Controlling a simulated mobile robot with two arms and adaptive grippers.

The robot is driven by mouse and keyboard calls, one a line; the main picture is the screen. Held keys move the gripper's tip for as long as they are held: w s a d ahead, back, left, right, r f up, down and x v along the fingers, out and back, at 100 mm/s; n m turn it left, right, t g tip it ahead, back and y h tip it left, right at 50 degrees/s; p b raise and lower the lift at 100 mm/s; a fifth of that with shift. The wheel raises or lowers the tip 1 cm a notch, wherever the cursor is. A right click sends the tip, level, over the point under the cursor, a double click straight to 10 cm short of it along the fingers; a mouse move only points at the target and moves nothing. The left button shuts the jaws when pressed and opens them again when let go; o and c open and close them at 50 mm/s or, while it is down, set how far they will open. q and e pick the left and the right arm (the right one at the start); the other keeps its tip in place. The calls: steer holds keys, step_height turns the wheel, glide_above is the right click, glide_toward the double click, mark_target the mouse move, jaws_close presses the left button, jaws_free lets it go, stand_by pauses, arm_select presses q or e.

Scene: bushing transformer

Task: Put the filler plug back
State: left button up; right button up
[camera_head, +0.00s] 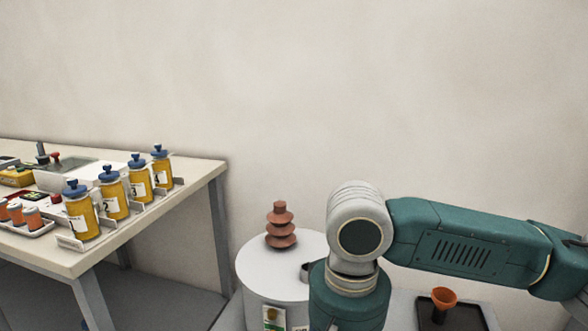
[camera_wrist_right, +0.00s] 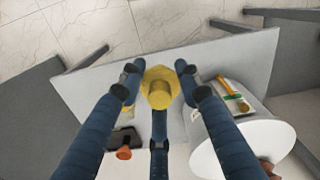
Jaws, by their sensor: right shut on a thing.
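The filler plug (camera_wrist_right: 160,92) is a yellow, knob-like piece in the wrist view. My right gripper (camera_wrist_right: 158,78) has its dark blue fingers shut around it and holds it above a grey surface. The transformer is a white round tank (camera_head: 262,262) with a brown ribbed bushing (camera_head: 281,228) on top. A small dark neck (camera_head: 306,270) shows on the tank top, partly covered by my right arm. The tank top (camera_wrist_right: 240,148) is at the lower right of the wrist view, apart from the plug. My right gripper is hidden in the head view. My left gripper is out of view.
An orange funnel (camera_head: 443,296) stands in a black tray (camera_head: 468,317) right of the tank. Several numbered yellow bottles (camera_head: 82,213) stand on the left table (camera_head: 145,228).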

steer(key=shift+s+d+r, duration=0.2)
steer(key=shift+s+r, duration=0.8)
steer(key=shift+s, duration=0.05)
steer(key=shift+a+f, duration=0.1)
steer(key=shift+f, duration=0.05)
